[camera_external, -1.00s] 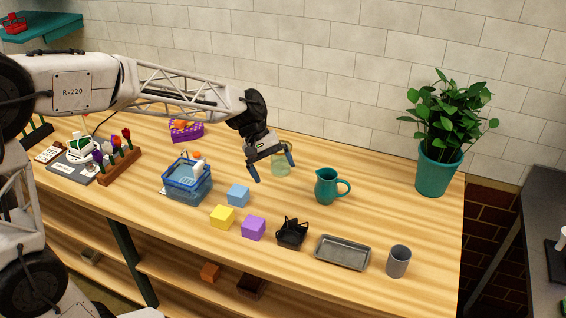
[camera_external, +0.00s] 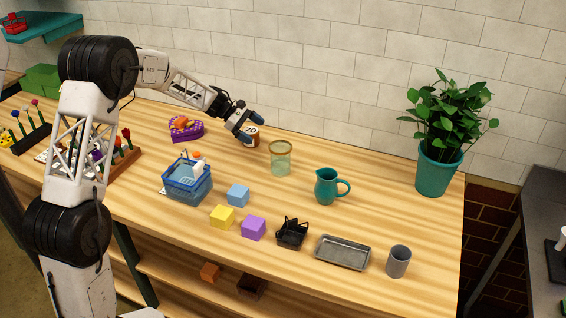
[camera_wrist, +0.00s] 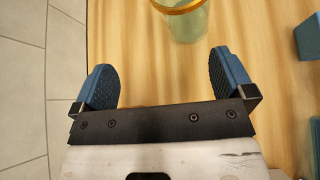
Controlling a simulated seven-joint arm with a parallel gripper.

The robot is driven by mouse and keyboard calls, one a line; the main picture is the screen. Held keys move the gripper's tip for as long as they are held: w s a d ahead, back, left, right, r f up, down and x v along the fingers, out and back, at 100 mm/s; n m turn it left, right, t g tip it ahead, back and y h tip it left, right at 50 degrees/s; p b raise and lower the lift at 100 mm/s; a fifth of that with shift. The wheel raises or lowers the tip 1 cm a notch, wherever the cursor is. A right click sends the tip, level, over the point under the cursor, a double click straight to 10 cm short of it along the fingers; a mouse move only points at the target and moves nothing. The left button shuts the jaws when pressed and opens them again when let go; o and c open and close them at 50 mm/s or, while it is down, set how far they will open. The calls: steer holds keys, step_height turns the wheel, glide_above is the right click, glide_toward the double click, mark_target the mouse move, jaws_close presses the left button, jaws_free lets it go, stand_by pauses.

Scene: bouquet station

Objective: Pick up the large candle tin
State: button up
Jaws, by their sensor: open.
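My gripper (camera_external: 249,130) is low over the back of the table, close to the wall, with its fingers apart. In the wrist view its two blue fingers (camera_wrist: 161,70) are spread with only bare wood visible between them. A plain grey cylinder (camera_external: 398,262) stands upright at the front right, far from my gripper. I cannot tell for sure which is the large candle tin.
A gold-rimmed glass jar (camera_external: 281,160) stands just right of my gripper and shows ahead of the fingers in the wrist view (camera_wrist: 187,22). A teal pitcher (camera_external: 327,187), a blue basket (camera_external: 187,182) and a purple heart-shaped box (camera_external: 187,131) stand around. The tiled wall (camera_external: 330,95) is close behind.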

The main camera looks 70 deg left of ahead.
mark_target(250, 133)
steer(key=s+a+f+n+t, duration=0.1)
steer(key=a+f, duration=0.1)
steer(key=a, duration=0.2)
steer(key=s+a+f+n+t, duration=0.1)
steer(key=a+f+n, duration=0.1)
steer(key=a, duration=0.3)
steer(key=s+a+f+n+t+y, duration=0.1)
steer(key=s+a+f, duration=0.1)
steer(key=a, duration=0.3)
steer(key=shift+a, duration=0.25)
steer(key=shift+x, duration=1.3)
steer(key=shift+d, duration=0.1)
steer(key=shift+x, duration=2.6)
steer(key=shift+f, duration=0.1)
steer(key=c, duration=1.1)
